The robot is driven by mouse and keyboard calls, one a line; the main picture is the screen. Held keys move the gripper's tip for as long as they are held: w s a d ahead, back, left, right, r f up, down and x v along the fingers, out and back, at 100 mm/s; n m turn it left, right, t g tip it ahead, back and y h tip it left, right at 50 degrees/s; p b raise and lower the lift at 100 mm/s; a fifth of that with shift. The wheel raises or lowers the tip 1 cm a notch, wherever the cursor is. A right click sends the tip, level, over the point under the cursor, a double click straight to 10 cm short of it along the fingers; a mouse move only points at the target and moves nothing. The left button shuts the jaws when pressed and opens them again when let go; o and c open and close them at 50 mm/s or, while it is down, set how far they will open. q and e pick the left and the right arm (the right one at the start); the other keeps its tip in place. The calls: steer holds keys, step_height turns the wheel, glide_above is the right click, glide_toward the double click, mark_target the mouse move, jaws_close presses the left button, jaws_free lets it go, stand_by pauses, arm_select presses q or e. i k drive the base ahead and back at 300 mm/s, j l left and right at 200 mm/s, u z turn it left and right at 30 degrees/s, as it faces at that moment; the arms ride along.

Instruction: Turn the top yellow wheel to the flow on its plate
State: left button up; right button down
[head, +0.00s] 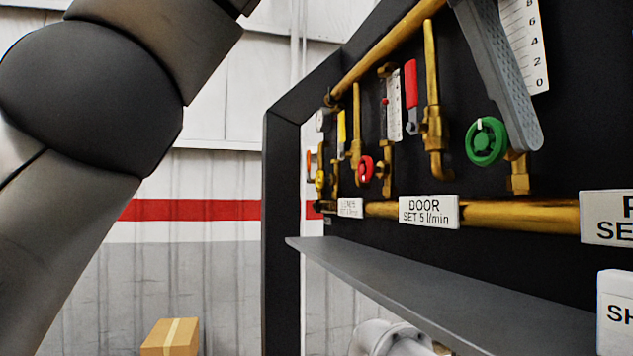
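A small yellow wheel (320,181) shows at the far left end of the black gas panel, partly hidden by the panel's frame and pipes. I cannot tell whether it is the top yellow wheel, and I cannot read a plate for it. A grey textured finger (507,90), apparently of my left gripper, hangs from the top edge in front of the right flow scale (527,40). Its tip is just right of the green wheel (485,141); contact is unclear. The rest of this gripper is out of frame. My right gripper is not in view.
A red wheel (365,168) sits further left. The nearest full plate (428,212) reads DOOR, SET 5 l/min. Red (411,83) and yellow (341,126) levers stand among brass pipes. A grey shelf (430,290) juts out below. A cardboard box (170,338) is at lower left.

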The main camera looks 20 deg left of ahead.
mark_target(319, 175)
steer(key=i+j, duration=1.3)
steer(key=i+j+u, duration=0.05)
steer(key=i, duration=0.05)
